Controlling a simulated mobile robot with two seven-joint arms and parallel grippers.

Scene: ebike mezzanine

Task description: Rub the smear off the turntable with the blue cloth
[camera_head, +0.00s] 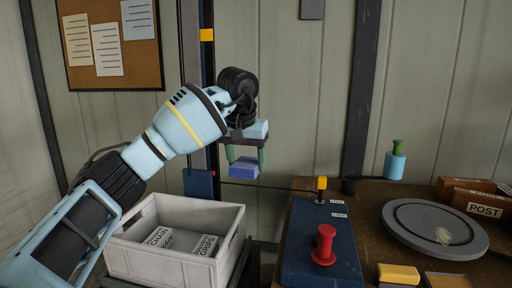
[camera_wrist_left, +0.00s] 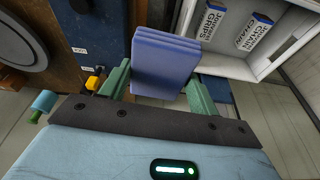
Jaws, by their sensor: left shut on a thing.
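My left gripper (camera_head: 245,156) is shut on the folded blue cloth (camera_head: 243,168), holding it in the air left of the workbench and above and behind the crate. In the left wrist view the cloth (camera_wrist_left: 165,62) sits between the green fingers of the gripper (camera_wrist_left: 160,85). The grey round turntable (camera_head: 407,222) lies flat on the bench at the right, well away from the cloth. A pale smear (camera_head: 445,236) shows on its top, right of the middle. The turntable's edge also shows in the left wrist view (camera_wrist_left: 38,50). My right gripper is not in view.
A pale crate (camera_head: 131,257) with labelled boxes stands below my left arm. A blue panel with a red knob (camera_head: 325,244) lies between crate and turntable. A blue bottle with a green top (camera_head: 395,164), a POST box (camera_head: 484,208) and a yellow block (camera_head: 398,275) surround the turntable.

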